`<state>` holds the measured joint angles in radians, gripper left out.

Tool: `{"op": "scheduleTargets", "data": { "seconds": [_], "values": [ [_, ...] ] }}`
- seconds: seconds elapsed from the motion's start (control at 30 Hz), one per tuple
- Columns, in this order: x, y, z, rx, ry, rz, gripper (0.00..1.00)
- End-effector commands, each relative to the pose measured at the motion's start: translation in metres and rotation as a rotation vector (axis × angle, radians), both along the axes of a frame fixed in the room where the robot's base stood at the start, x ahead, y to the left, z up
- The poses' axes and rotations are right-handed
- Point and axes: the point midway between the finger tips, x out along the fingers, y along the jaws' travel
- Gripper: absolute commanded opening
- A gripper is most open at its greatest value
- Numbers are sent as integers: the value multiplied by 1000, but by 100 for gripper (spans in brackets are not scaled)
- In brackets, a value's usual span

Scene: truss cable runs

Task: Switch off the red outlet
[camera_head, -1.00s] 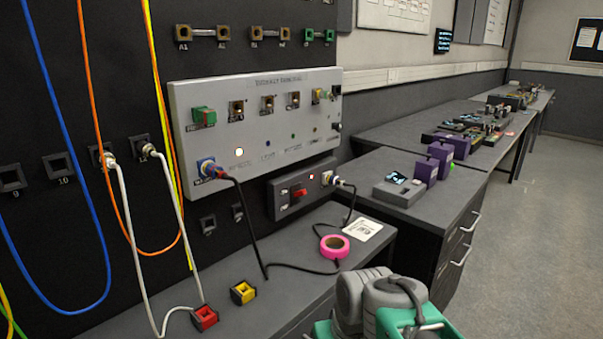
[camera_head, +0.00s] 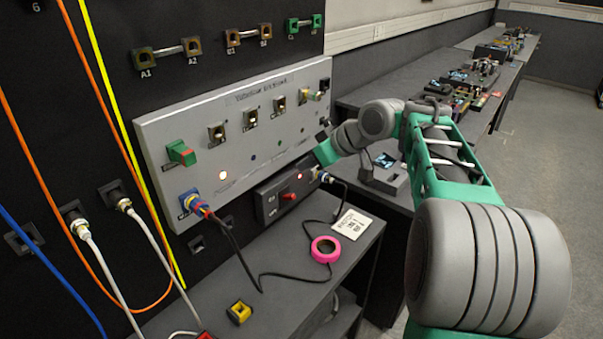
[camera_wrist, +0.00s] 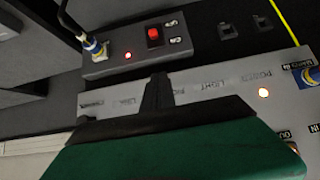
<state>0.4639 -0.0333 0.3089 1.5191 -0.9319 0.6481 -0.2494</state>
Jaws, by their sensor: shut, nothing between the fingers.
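A dark grey outlet box (camera_head: 270,205) is mounted below the silver panel, with a red switch (camera_head: 288,197), a small lit red lamp (camera_head: 299,176) and a plugged-in cable connector (camera_head: 326,178) at its right end. In the wrist view the box (camera_wrist: 110,67) appears turned over, with the red switch (camera_wrist: 154,36) and the lit lamp (camera_wrist: 128,55). My gripper (camera_wrist: 157,88) is shut and empty, in front of the silver panel in the wrist view and apart from the switch. In the head view its green end (camera_head: 325,152) is by the panel's lower right, its fingertips hard to make out.
A pink tape roll (camera_head: 325,249), a white card (camera_head: 350,223) and a yellow block (camera_head: 239,312) lie on the bench below.

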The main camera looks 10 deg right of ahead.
Motion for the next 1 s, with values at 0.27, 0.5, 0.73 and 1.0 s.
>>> {"op": "scheduleTargets", "data": {
  "seconds": [0.27, 0.5, 0.73, 1.0],
  "values": [
    [33, 25, -41, 0, 5, 1, 0],
    [43, 30, -78, -1, 3, -6, 0],
    [35, 24, -95, -2, 0, -3, 0],
    [34, 24, -95, -2, 0, -3, 0]
  ]
}}
